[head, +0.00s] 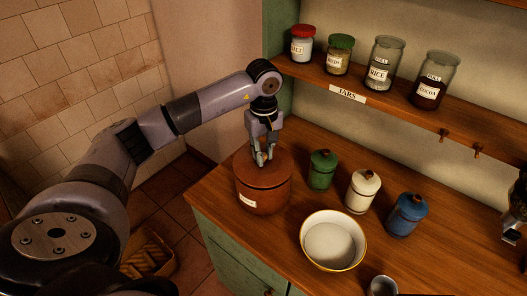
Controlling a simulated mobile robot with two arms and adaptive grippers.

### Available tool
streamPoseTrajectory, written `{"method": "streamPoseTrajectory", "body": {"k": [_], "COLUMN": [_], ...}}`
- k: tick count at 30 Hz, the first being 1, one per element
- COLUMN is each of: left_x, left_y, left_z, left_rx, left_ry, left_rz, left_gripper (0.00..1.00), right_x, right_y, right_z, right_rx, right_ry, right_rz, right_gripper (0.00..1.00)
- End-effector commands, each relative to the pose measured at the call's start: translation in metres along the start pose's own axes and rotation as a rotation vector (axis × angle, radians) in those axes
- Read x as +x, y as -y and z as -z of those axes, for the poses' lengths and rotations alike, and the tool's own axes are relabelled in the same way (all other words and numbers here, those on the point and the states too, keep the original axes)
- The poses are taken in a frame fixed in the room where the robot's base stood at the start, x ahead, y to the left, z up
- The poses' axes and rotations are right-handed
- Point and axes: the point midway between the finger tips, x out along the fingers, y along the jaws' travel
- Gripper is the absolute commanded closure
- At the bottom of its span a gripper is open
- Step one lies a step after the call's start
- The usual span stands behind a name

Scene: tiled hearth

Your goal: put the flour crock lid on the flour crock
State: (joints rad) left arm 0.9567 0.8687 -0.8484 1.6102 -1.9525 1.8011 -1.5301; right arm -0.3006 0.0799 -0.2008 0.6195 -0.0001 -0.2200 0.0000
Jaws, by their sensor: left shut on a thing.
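The flour crock (262,199) is a round brown pot with a white label, standing at the left end of the wooden counter. The brown flour crock lid (254,173) is at the crock's mouth and looks level. I cannot tell from this angle whether it is fully seated. My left gripper (263,160) points down from above and is shut on the lid near its middle. Its fingers hide the part they grip. A dark and grey shape, perhaps my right gripper (513,225), is cut off at the right edge, with its fingers unclear.
Green (322,170), cream (362,192) and blue (407,216) canisters stand right of the crock. A white bowl (333,240) and a metal cup (382,286) are in front. Several jars stand on the shelf (390,104) above. A basket (147,257) is on the floor.

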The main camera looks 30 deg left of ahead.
Motion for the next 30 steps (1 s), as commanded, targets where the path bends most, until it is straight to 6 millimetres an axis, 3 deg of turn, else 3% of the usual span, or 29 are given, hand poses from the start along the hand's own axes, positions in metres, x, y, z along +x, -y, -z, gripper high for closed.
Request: {"method": "streamPoseTrajectory", "body": {"k": [16, 30], "left_x": [0.015, 0.013], "left_y": [0.000, 0.000], "left_z": [0.000, 0.000], "left_rx": [-0.001, 0.000], "left_ry": [-0.001, 0.000], "left_rz": [-0.001, -0.001], "left_gripper": [1.00, 1.00], "right_x": [0.013, 0.011], "right_y": [-0.001, -0.001], "right_z": [-0.001, -0.001], "right_rx": [0.000, 0.001], "right_ry": [0.000, 0.000], "right_rz": [-0.002, -0.002], "right_gripper": [0.60, 0.60]}}
